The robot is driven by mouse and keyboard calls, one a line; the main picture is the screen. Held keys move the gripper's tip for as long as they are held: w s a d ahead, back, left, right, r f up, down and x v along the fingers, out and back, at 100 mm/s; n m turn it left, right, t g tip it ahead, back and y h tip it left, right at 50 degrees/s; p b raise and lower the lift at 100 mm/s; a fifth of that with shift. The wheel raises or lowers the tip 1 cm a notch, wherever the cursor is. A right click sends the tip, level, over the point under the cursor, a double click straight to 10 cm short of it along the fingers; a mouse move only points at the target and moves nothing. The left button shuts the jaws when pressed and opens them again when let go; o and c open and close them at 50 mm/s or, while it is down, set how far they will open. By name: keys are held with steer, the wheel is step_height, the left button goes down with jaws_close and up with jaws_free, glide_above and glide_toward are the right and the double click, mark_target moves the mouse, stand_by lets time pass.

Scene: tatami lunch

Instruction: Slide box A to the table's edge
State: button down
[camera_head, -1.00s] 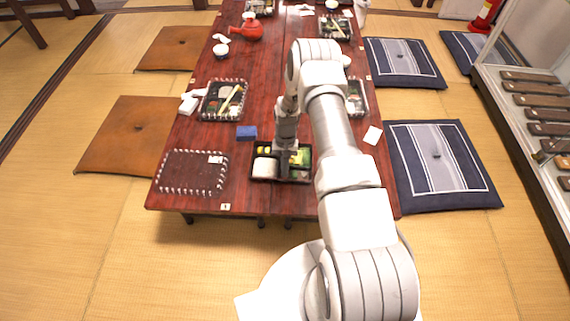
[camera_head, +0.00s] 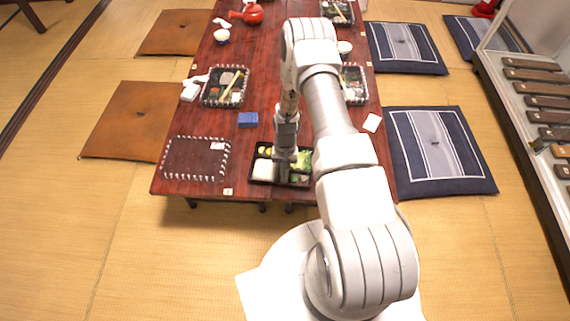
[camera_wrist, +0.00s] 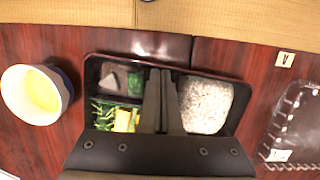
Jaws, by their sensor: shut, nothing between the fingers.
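A dark bento box (camera_head: 262,182) lies flat near the table's near edge; I take it as box A, though I see no letter on it. The wrist view shows it too (camera_wrist: 240,105), with white rice on the right and green and yellow food in compartments on the left. My gripper (camera_wrist: 160,74) is shut and empty, pointing down over the middle of the box, with its tips at the divider. I cannot tell whether they touch it. The gripper body hides part of the box. A narrow strip of red table (camera_head: 238,190) shows between the box and the near edge.
A white bowl with yellow contents (camera_wrist: 36,94) stands beside the box. A blue block (camera_head: 248,120) lies behind it. A lettered tag (camera_wrist: 285,59) sits at the table edge. Tatami floor is free in front.

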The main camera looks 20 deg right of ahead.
steer(key=shift+s, duration=0.15)
steer(key=a+p+v, duration=0.1)
steer(key=p+v, duration=0.4)
steer(key=v, duration=0.5)
steer(key=shift+d, duration=0.5)
steer(key=shift+s, duration=0.1)
